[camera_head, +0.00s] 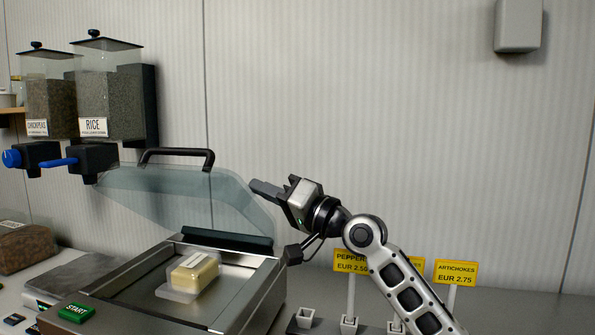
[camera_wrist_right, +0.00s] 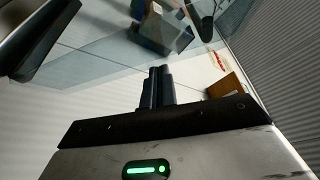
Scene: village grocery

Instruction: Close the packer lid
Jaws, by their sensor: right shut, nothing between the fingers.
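The packer (camera_head: 255,304) is a steel box with its lid standing open. The clear, tinted lid (camera_head: 165,193) tilts up and back, with a dark handle (camera_head: 178,152) along its top edge. A clear pack with a pale yellow block (camera_head: 193,273) lies in the packer's chamber. My right gripper (camera_head: 257,187) is shut and empty at the right edge of the lid; I cannot tell whether it touches. In the right wrist view its closed fingers (camera_wrist_right: 157,84) point toward glassy panels. My left gripper is not in view.
A green START button (camera_head: 76,313) sits at the packer's front left. Chickpea and rice dispensers (camera_head: 110,100) hang behind on the left. A brown packed loaf (camera_head: 25,247) lies far left. Yellow price signs (camera_head: 455,273) stand on the right, near my right arm.

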